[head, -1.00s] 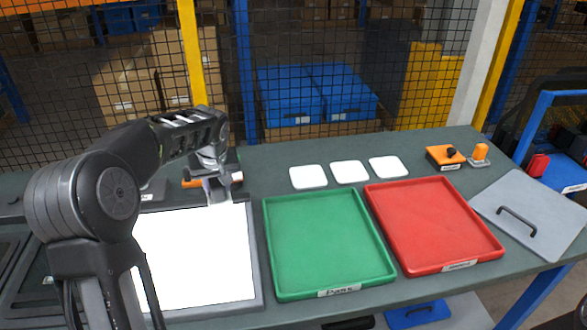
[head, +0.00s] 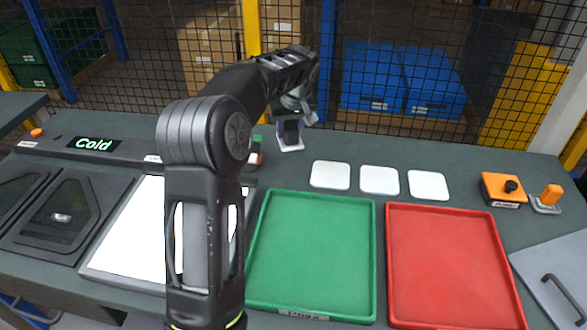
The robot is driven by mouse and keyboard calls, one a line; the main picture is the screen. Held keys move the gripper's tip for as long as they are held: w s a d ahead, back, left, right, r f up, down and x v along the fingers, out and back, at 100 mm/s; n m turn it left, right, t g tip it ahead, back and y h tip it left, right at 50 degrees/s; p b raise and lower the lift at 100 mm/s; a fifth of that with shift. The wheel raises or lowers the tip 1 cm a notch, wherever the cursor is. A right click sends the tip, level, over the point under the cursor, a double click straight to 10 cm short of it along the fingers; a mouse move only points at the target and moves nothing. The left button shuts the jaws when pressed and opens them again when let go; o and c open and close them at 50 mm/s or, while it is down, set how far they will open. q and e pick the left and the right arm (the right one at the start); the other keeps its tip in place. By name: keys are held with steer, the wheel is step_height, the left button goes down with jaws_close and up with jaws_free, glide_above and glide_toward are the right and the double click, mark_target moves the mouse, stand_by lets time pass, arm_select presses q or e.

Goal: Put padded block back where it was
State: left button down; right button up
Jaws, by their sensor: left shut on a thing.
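My left gripper (head: 290,130) is at the back of the bench, beyond the green tray's far edge and left of the white square pads. It is shut on a small dark thing with a pale lower edge, likely the padded block (head: 291,134). The gripper and distance hide much of it, and I cannot tell whether it touches the bench. My left arm crosses in front of the lit white panel (head: 130,235). My right gripper is not in view.
A green tray (head: 312,312) and a red tray (head: 455,317) stand in front. Three white square pads (head: 380,180) lie behind them. An orange box with a black knob (head: 503,189) is at right. A small object (head: 254,158) stands left of the gripper. Mesh fencing rises behind the bench.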

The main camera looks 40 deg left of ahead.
mark_target(290, 144)
arm_select(q)
steer(key=shift+f, duration=2.5)
step_height(290, 144, down, 5)
steer(key=shift+r+p, duration=0.1)
steer(key=shift+p, duration=0.55)
steer(key=shift+f, duration=0.2)
steer(key=shift+f+b, duration=0.15)
steer(key=shift+b, duration=0.15)
steer(key=c, duration=0.9)
jaws_free()
